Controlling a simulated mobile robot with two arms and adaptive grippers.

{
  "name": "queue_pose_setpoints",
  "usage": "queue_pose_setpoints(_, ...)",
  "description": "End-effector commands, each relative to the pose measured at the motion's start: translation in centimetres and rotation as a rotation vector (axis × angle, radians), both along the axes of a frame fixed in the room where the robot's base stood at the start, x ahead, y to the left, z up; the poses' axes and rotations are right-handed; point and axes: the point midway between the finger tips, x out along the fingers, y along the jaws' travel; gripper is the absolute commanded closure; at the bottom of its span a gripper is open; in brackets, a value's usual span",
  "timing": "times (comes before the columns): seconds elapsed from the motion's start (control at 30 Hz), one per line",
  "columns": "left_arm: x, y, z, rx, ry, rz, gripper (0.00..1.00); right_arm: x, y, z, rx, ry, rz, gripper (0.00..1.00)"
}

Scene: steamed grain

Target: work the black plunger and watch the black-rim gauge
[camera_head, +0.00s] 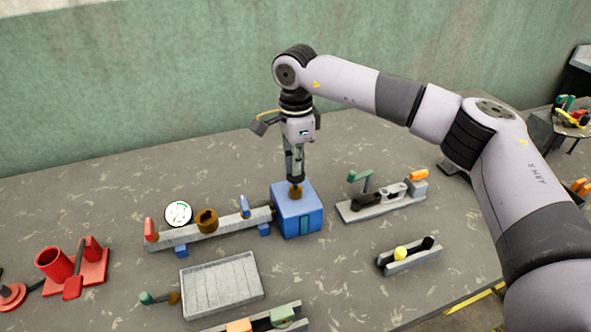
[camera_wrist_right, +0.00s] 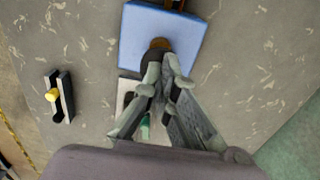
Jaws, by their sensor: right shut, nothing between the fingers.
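A blue box (camera_head: 302,218) stands on the grey table, with a brown round collar (camera_head: 296,192) on its top. My right gripper (camera_head: 295,178) points straight down over this collar, its fingers together. A dark piece shows at the fingertips; I cannot tell whether it is the black plunger or a finger pad, or whether it touches. In the right wrist view, the shut fingertips (camera_wrist_right: 164,62) cover part of the collar (camera_wrist_right: 160,43) on the blue box (camera_wrist_right: 135,40). My left gripper is out of view.
A grey bar (camera_head: 190,234) with a brown ring, red and blue pieces runs left from the box. A grey tray (camera_head: 222,285) lies in front. A lever fixture (camera_head: 382,203) and a yellow-knobbed block (camera_head: 409,256) stand right.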

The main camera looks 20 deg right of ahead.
Motion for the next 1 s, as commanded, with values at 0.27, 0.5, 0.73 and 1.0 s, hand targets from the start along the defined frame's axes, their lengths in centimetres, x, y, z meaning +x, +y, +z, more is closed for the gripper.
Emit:
queue_pose_setpoints(0.27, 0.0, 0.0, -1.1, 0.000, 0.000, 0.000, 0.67, -0.1, 0.0, -1.9, -0.001, 0.005, 0.001, 1.00)
queue_pose_setpoints(0.5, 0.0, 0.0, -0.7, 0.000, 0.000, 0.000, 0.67, -0.1, 0.0, -1.3, -0.001, 0.005, 0.001, 1.00)
queue_pose_setpoints(0.73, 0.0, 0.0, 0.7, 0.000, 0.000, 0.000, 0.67, -0.1, 0.0, 1.0, -0.001, 0.005, 0.001, 1.00)
queue_pose_setpoints(1.0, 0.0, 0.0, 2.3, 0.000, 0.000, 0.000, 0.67, -0.1, 0.0, 3.8, 0.000, 0.004, 0.001, 1.00)
